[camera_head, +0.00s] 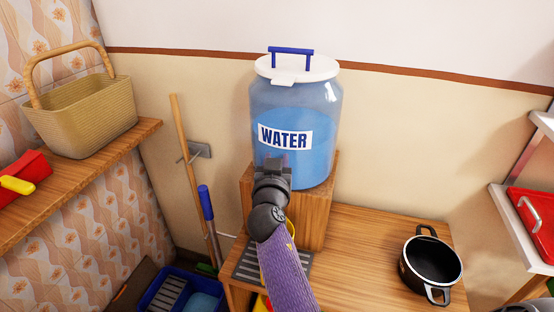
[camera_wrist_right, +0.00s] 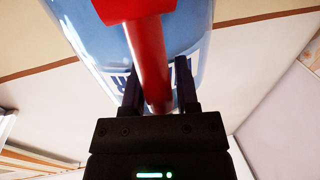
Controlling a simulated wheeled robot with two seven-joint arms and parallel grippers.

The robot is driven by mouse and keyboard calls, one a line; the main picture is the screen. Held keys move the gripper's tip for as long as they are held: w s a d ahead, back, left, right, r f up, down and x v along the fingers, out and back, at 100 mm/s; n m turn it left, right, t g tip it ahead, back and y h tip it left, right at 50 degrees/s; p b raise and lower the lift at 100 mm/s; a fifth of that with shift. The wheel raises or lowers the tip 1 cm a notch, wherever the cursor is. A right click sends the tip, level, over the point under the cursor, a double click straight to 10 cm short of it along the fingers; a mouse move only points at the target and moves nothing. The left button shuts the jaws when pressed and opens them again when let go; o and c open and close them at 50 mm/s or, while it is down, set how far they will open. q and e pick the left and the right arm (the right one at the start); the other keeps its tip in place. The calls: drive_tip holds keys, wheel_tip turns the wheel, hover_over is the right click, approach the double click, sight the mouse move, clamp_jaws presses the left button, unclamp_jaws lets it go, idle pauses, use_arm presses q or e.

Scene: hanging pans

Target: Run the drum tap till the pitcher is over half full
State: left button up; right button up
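The clear blue water drum (camera_head: 318,125), labelled WATER, stands on a wooden block (camera_head: 312,215) and holds blue water to past its middle. My right gripper (camera_head: 272,163) is at the drum's lower front and hides the tap in the head view. In the right wrist view, a red tap part (camera_wrist_right: 150,55) runs between the two fingers (camera_wrist_right: 160,88); I cannot tell whether they press on it. My left gripper is not in view.
A grey slotted grille (camera_head: 246,262) lies on the wooden counter (camera_head: 350,235) below the drum. A black pot (camera_head: 431,262) stands at the right. A basket (camera_head: 85,115) sits on the left shelf. A red tray (camera_head: 535,222) is on the right rack. The counter's middle is clear.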

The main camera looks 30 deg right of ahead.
clamp_jaws()
idle(1.1)
